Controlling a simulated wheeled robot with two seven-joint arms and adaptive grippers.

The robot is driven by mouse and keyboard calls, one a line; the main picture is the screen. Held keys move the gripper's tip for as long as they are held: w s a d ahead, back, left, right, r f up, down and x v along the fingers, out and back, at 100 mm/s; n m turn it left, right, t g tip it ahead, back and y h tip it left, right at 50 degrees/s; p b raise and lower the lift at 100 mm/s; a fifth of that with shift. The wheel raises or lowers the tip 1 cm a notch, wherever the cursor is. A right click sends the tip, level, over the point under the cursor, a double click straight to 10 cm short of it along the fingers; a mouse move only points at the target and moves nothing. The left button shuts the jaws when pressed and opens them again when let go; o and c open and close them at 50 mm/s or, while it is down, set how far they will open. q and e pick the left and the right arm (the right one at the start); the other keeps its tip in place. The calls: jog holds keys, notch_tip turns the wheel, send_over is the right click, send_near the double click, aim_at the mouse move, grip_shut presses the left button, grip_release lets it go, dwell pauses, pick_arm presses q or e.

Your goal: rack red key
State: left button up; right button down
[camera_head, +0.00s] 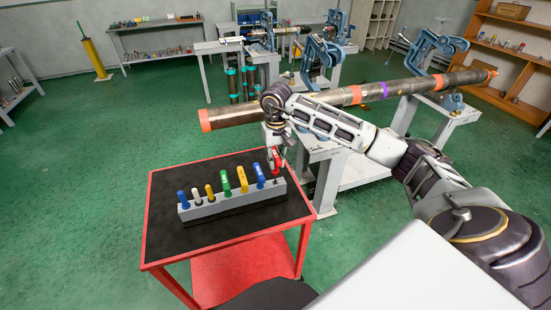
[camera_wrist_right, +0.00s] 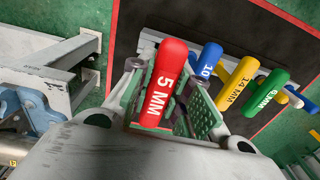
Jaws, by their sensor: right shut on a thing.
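The red key (camera_head: 277,158), marked 5 MM, has its handle between the fingers of my right gripper (camera_head: 275,148), which is shut on it. In the right wrist view the red handle (camera_wrist_right: 161,82) shows between the green-padded fingers of the right gripper (camera_wrist_right: 163,100). The grey rack (camera_head: 210,207) stands on the cart, and the red key is over its right end. I cannot tell whether the key's lower end is in a hole. My left gripper is not in view.
The rack holds blue, white, yellow and green keys (camera_head: 225,182); a blue key (camera_head: 259,173) stands closest to the red one. The red cart (camera_head: 150,215) has a bare black front top. A long pipe (camera_head: 240,115) in vises lies behind my right arm.

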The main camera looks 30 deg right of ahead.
aim_at(276, 170)
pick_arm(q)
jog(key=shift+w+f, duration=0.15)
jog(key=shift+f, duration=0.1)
pick_arm(e)
jog(key=shift+f, duration=0.3)
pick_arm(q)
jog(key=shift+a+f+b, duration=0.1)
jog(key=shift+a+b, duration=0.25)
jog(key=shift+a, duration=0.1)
pick_arm(e)
jog(key=shift+f, duration=0.15)
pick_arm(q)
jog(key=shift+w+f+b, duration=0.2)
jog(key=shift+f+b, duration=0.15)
pick_arm(e)
jog(key=shift+f, duration=0.5)
dwell(0.5)
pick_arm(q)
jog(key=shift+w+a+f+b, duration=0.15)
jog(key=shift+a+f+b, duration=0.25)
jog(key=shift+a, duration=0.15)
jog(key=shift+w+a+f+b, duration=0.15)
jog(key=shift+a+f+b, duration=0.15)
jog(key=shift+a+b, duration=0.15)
pick_arm(e)
jog(key=shift+f, duration=0.95)
dwell(0.6)
